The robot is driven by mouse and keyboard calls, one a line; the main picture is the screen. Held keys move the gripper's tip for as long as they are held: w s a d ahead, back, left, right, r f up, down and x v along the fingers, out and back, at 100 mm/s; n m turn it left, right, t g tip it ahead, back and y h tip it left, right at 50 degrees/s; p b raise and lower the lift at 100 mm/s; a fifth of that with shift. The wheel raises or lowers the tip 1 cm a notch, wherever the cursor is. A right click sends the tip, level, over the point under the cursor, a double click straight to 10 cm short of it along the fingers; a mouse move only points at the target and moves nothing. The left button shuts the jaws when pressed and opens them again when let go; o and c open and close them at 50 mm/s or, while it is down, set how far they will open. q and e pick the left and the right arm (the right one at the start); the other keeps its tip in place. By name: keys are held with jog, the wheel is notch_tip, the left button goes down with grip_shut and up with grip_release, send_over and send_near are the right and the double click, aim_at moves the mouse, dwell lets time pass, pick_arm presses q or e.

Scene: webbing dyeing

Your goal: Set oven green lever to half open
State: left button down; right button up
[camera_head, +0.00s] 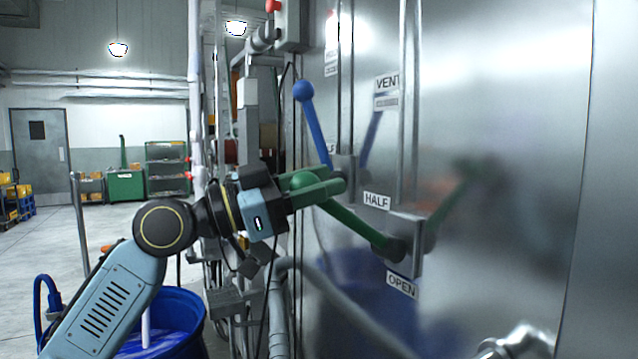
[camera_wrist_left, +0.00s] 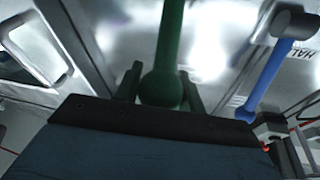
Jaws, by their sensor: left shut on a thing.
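The green lever (camera_head: 352,225) is on the steel oven face in the head view. It runs from its pivot block (camera_head: 395,250) at the lower right up and left to its ball end (camera_head: 301,180). My left gripper (camera_head: 318,188) is shut on the lever at that ball end. In the left wrist view the green lever (camera_wrist_left: 170,50) stands between the two fingers (camera_wrist_left: 160,92). A HALF label (camera_head: 376,201) sits above the pivot and an OPEN label (camera_head: 401,286) below it. My right gripper is not in view.
A blue lever (camera_head: 314,122) stands above and behind my left gripper, close to it, and shows at the right in the left wrist view (camera_wrist_left: 268,80). A VENT label (camera_head: 387,83) is higher up. A blue barrel (camera_head: 180,318) stands at the lower left.

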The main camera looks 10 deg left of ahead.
pick_arm(q)
jog(key=c, duration=1.1)
grip_release()
jog(key=shift+s+a+r, duration=0.1)
jog(key=shift+a+r, duration=0.05)
jog(key=shift+a, duration=0.05)
jog(key=shift+c, duration=0.2)
jog(key=shift+o, duration=1.2)
jog(key=shift+s+a, duration=0.1)
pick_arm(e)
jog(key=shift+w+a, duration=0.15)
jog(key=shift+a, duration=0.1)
pick_arm(q)
notch_tip(320, 180, up, 9)
jog(key=shift+f+p, duration=0.15)
jog(key=shift+p, duration=0.45)
jog(key=shift+r, duration=0.65)
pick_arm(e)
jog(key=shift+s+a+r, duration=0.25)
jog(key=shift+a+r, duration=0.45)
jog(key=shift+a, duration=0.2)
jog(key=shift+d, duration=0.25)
